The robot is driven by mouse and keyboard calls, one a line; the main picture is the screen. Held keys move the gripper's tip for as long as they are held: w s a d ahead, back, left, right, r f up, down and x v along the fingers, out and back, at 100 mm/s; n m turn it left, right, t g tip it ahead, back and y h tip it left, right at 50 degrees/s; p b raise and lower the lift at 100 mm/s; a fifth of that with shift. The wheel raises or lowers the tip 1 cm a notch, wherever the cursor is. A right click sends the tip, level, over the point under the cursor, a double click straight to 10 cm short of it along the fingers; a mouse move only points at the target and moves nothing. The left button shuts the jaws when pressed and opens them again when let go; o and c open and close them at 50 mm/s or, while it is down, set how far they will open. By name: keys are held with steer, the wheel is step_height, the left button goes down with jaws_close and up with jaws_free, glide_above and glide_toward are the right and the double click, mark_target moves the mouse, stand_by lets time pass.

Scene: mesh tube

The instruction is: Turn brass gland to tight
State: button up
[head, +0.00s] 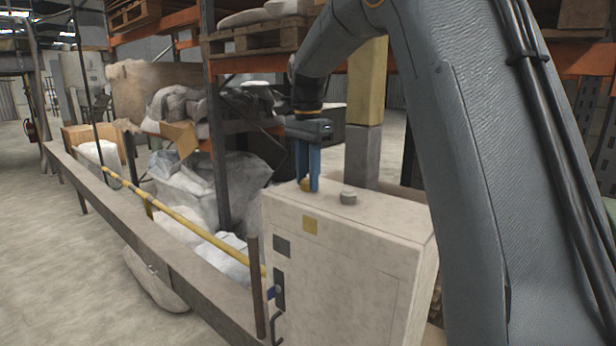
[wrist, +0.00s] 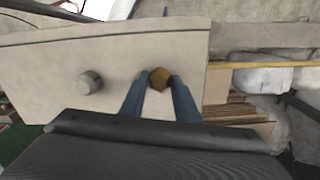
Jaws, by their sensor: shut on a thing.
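The brass gland (head: 306,185) is a small gold-coloured fitting on the top face of the beige cabinet (head: 340,250). In the wrist view the gland (wrist: 160,78) looks many-sided and sits between my two blue fingertips. My gripper (head: 307,186) points straight down from above and is shut on the gland. The fingers hide part of its sides. I cannot tell from the frames how tight the gland is.
A grey round fitting (head: 348,197) stands on the cabinet top, close to the right of the gland. A yellow and grey post (head: 362,150) rises behind the cabinet. A yellow pipe (head: 190,222) runs along the left. Shelving with pallets and bags stands behind.

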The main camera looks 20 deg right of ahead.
mark_target(307, 179)
steer(key=shift+m, duration=0.5)
steer(key=o, duration=1.1)
steer(key=shift+c, duration=0.2)
step_height(307, 179, up, 7)
steer(key=b, duration=0.2)
steer(key=shift+f+b, duration=0.15)
steer(key=shift+b, duration=0.25)
steer(key=shift+r, duration=0.6)
